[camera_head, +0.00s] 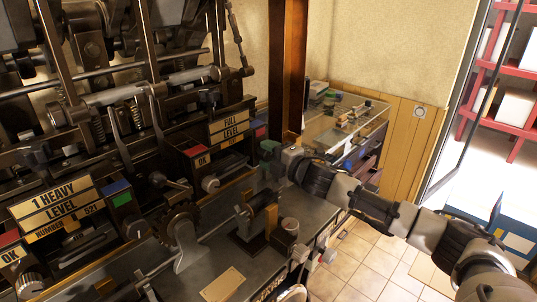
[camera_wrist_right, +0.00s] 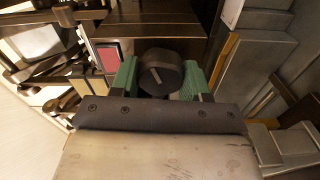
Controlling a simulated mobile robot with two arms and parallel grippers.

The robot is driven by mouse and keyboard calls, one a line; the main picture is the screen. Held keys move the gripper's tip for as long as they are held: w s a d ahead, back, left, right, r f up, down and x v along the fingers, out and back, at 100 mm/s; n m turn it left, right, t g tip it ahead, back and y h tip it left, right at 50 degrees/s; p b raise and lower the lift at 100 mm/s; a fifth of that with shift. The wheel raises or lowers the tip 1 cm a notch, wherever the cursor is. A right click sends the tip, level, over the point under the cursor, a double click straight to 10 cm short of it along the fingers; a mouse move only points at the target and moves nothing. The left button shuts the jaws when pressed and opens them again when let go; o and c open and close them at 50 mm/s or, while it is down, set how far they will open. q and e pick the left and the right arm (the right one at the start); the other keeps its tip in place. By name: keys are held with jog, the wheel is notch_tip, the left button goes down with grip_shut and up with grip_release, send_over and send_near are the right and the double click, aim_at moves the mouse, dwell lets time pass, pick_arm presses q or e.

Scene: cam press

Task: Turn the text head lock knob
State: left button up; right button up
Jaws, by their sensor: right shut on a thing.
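In the head view my right gripper (camera_head: 267,156) reaches in from the right to the far end of the press, by the "FULL LEVEL" panel (camera_head: 231,127). The knob is hidden there behind the gripper. My left gripper is not in view.
The press (camera_head: 120,100) fills the left with dark levers and rods. A "1 HEAVY LEVEL" panel (camera_head: 54,205) stands front left. A glass display case (camera_head: 350,115) stands behind. Tiled floor (camera_head: 350,265) is clear at lower right.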

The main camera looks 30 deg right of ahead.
jog(key=shift+f, duration=0.1)
jog(key=o, duration=0.9)
jog(key=shift+b+v, duration=2.85)
jog(key=shift+v, duration=2.6)
